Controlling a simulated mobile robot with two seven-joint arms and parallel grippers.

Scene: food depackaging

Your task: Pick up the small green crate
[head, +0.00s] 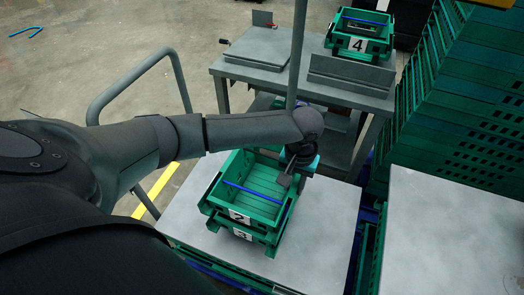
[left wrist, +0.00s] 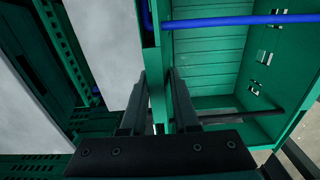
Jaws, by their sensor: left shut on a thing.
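A small green crate labelled 2 (head: 240,216) with a blue bar across it sits on another green crate labelled 3 (head: 243,235) on a grey metal tabletop (head: 325,215). The upper crate is empty as far as I can see. My left gripper (head: 287,179) is at its right side wall. In the left wrist view my left gripper (left wrist: 169,80) has one finger on each side of the green crate's wall (left wrist: 157,60), shut on it. The blue bar (left wrist: 225,21) crosses near the top of that view. My right gripper is not in view.
Another green crate labelled 4 (head: 358,44) stands on a grey workbench (head: 262,55) behind. Stacked green crates (head: 465,100) rise at the right. A second grey tabletop (head: 440,235) lies at the lower right. A bent grey rail (head: 135,75) stands at the left.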

